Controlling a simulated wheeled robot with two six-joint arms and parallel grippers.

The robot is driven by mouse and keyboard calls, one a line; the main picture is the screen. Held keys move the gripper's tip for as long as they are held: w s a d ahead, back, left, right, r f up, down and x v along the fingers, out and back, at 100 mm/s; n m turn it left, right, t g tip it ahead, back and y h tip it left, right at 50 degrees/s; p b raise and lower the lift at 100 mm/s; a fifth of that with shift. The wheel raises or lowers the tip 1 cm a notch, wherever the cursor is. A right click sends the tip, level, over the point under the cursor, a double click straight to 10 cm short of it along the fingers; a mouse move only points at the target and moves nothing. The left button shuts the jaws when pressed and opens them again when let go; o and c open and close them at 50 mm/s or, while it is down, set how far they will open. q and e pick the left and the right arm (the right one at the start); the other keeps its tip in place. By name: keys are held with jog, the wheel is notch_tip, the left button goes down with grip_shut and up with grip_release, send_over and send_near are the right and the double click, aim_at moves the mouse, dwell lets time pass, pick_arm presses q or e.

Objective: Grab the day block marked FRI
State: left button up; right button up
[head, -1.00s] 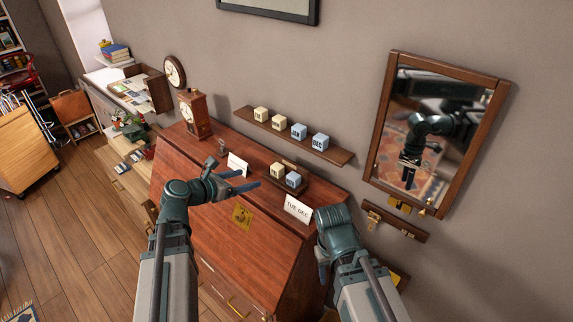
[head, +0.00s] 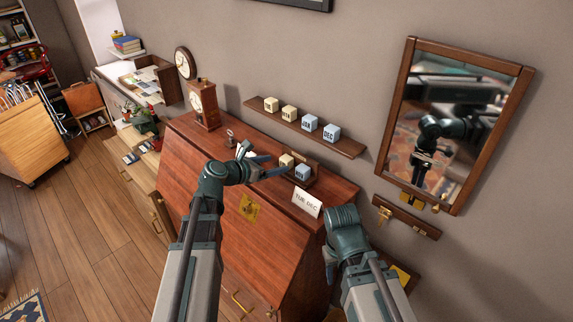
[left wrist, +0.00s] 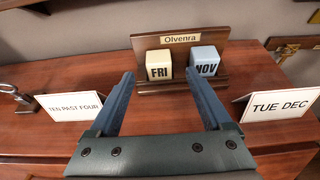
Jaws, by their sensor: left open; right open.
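The cream day block marked FRI (left wrist: 159,66) sits in a wooden holder (left wrist: 181,88) labelled Olvenra, left of a light blue block marked NOV (left wrist: 203,62). In the head view the FRI block (head: 286,161) stands on the desk top, with the NOV block (head: 303,172) to its right. My left gripper (left wrist: 167,88) is open and empty, its fingers pointing toward the holder. The FRI block shows between the fingers, nearer the left one, and beyond their tips. In the head view my left gripper (head: 277,170) is close in front of the blocks. My right gripper's fingertips are hidden behind its arm.
A wall shelf (head: 342,146) above the desk (head: 185,155) bears more cream and blue blocks. Cards stand on both sides of the holder: TEN PAST FOUR (left wrist: 75,106) and TUE DEC (left wrist: 280,105). A clock (head: 205,106) stands at the desk's left end.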

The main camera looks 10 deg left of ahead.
aim_at(283, 161)
pick_arm(q)
jog(key=b+x, duration=0.1)
jog(key=x, duration=0.4)
jog(key=shift+w+b, duration=0.25)
jog(key=shift+b, duration=0.15)
jog(key=shift+r, duration=0.15)
jog(key=shift+c, duration=0.7)
grip_shut()
